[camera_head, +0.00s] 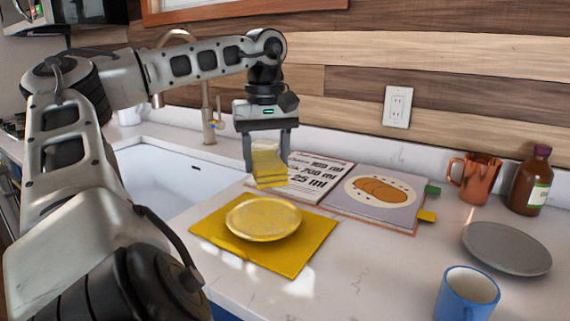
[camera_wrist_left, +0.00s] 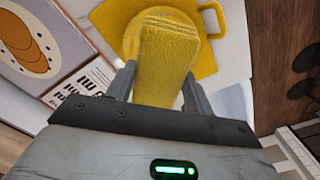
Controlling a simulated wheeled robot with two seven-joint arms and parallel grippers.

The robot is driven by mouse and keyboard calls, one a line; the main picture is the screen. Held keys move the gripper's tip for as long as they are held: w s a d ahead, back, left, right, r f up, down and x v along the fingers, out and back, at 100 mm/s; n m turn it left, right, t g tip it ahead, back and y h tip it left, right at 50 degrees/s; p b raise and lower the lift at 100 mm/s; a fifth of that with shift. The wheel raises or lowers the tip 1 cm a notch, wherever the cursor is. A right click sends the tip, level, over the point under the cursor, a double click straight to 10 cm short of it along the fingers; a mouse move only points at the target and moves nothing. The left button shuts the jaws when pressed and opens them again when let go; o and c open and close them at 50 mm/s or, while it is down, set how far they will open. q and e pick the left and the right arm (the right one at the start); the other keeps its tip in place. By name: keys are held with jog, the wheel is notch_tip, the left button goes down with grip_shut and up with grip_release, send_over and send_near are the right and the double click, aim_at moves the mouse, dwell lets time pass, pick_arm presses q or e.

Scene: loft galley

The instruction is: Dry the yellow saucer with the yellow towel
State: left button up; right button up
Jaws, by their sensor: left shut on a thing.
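The yellow saucer (camera_head: 263,218) lies on a flat yellow mat (camera_head: 215,235) on the white counter. My left gripper (camera_head: 267,158) is shut on the folded yellow towel (camera_head: 269,170) and holds it above the back edge of the saucer, apart from it as far as I can tell. In the left wrist view the towel (camera_wrist_left: 166,62) sits between the two fingers (camera_wrist_left: 158,88) and covers much of the saucer (camera_wrist_left: 132,38). The mat (camera_wrist_left: 205,55) shows behind it. My right gripper is not in view.
An open cookbook (camera_head: 375,195) lies behind the mat. A copper mug (camera_head: 478,178), a brown bottle (camera_head: 533,182), a grey plate (camera_head: 506,248) and a blue mug (camera_head: 467,296) stand to the right. The sink (camera_head: 165,180) and faucet (camera_head: 208,118) are at the left.

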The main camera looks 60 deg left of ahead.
pick_arm(q)
jog(key=shift+s+a+n, duration=0.15)
jog(key=shift+a+n, duration=0.15)
jog(key=shift+a, duration=0.3)
jog(key=shift+a+f, duration=0.2)
jog(key=shift+f+b, duration=0.7)
jog(key=shift+b, duration=0.1)
notch_tip(320, 180, down, 2)
jog(key=shift+b, duration=0.95)
jog(key=shift+f+b, duration=0.55)
jog(key=shift+f, duration=0.05)
jog(key=shift+d, duration=0.1)
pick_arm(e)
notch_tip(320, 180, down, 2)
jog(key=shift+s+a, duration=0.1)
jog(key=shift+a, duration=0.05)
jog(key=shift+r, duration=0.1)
